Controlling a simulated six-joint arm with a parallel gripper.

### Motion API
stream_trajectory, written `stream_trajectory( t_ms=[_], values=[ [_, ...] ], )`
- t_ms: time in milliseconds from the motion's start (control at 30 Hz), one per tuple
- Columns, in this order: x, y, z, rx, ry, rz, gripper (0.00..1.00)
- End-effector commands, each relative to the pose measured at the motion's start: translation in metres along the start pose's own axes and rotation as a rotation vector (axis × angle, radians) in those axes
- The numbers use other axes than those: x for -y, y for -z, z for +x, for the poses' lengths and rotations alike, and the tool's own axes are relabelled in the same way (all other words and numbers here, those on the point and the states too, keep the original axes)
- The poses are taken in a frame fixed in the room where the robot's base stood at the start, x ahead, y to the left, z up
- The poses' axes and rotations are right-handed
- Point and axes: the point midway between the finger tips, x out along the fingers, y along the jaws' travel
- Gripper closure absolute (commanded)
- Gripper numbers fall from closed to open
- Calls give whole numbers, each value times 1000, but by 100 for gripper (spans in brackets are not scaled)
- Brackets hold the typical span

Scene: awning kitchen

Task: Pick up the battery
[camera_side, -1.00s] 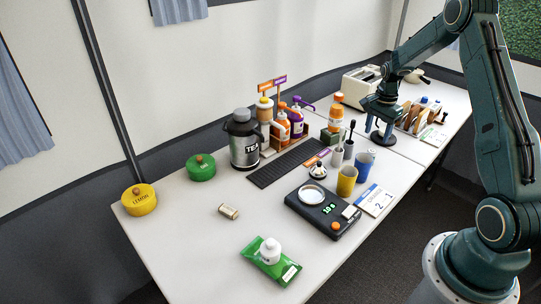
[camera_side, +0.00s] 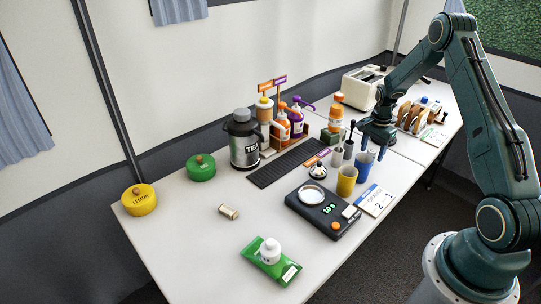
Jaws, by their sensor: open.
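A small beige cylinder with darker ends (camera_side: 228,212), which looks like the battery, lies on its side on the white table, left of the scale. Its markings are too small to read. My gripper (camera_side: 374,152) is open, just behind and right of the blue cup (camera_side: 364,167) in this view. It is far to the right of the cylinder. I cannot tell how high its fingertips are or whether they touch the cup.
The table beside the cylinder is clear.

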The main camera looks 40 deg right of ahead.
Motion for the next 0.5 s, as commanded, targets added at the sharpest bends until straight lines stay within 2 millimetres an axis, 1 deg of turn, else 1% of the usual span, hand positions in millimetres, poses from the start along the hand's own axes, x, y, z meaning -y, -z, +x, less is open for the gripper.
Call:
stream_trajectory(
  t_ms=[100,200,300,500],
  values=[
    [0,0,14,0,-1,0,45],
    [0,1,22,-1,1,-1,45],
    [0,1,25,-1,1,-1,45],
    [0,1,25,-1,2,-1,45]
  ],
)
